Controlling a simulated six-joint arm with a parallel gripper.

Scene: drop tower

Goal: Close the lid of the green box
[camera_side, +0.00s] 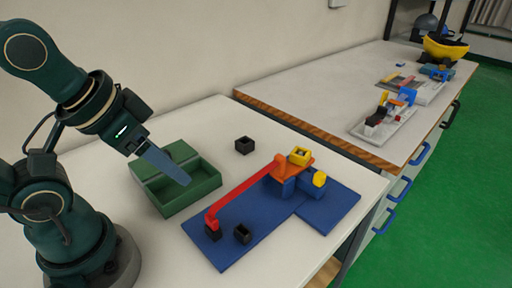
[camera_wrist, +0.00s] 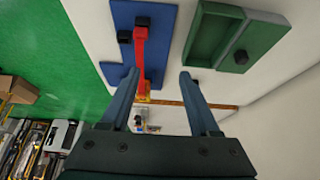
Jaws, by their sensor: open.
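The green box (camera_side: 190,200) sits on the white table, with its inside open to view. Its lid (camera_side: 180,151) stands open along the back side. In the wrist view the box (camera_wrist: 208,36) is at the upper right. The lid (camera_wrist: 265,42) lies alongside it, with a dark knob (camera_wrist: 240,57) on it. My gripper (camera_side: 186,182) points down and right over the box in the side view, and one finger hides part of the box and lid. In the wrist view my gripper (camera_wrist: 159,76) is open with nothing between the fingers.
A blue base (camera_side: 247,228) with a red arm (camera_side: 240,190), orange and yellow parts stands right of the box. Black blocks (camera_side: 243,234) lie on it, and another black block (camera_side: 244,146) is on the table behind. A second bench (camera_side: 320,80) holds trays.

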